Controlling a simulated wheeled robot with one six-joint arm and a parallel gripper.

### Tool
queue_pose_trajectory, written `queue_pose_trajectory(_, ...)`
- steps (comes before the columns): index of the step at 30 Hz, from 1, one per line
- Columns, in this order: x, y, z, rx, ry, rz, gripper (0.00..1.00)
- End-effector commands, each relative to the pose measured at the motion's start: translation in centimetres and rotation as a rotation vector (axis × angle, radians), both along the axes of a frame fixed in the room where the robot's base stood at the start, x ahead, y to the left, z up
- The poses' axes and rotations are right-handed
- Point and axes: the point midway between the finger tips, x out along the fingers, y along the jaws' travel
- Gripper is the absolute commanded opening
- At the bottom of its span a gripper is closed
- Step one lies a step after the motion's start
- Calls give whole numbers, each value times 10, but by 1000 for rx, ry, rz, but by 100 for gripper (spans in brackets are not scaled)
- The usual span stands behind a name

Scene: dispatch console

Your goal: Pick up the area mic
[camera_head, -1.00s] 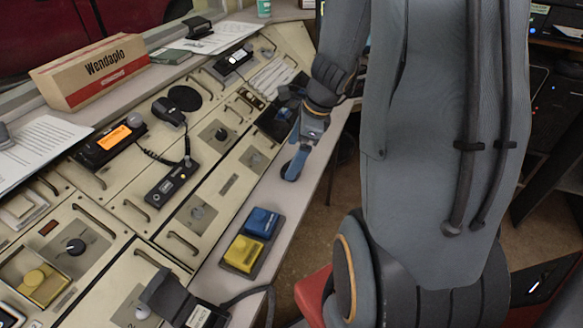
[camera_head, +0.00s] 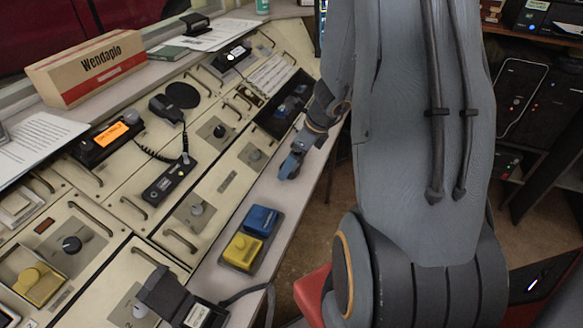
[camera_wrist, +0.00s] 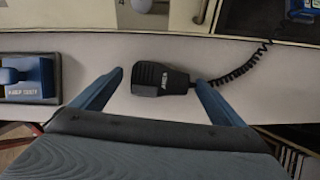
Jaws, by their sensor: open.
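The area mic (camera_wrist: 160,79) is a small black hand microphone with a ribbed face and a light label. In the wrist view it lies on the pale ledge, and a coiled black cord runs from its right end. My gripper (camera_wrist: 156,88) is open, with one blue finger on each side of the mic. I see no clear contact, and I cannot tell the height of the fingertips above the ledge. In the head view my gripper (camera_head: 289,168) is over the ledge, and the mic is hidden there.
A blue switch box (camera_head: 261,221) and a yellow one (camera_head: 243,250) sit on the ledge nearer the camera. A Wendaplo box (camera_head: 92,68) stands at the back left. The floor is right of the ledge.

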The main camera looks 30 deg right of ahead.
Motion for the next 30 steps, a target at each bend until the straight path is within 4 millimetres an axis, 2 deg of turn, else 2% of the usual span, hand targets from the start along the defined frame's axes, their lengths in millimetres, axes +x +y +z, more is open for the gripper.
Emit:
queue_pose_trajectory(4,0,0,1,0,0,1,94)
queue_pose_trajectory(5,0,0,0,0,0,1,90)
queue_pose_trajectory(13,0,0,1,0,0,1,45)
queue_pose_trajectory(22,0,0,7,-1,-1,1,45)
queue_pose_trajectory(26,0,-1,27,-3,-3,3,45)
queue_pose_trajectory(30,0,-1,55,-3,-4,3,45)
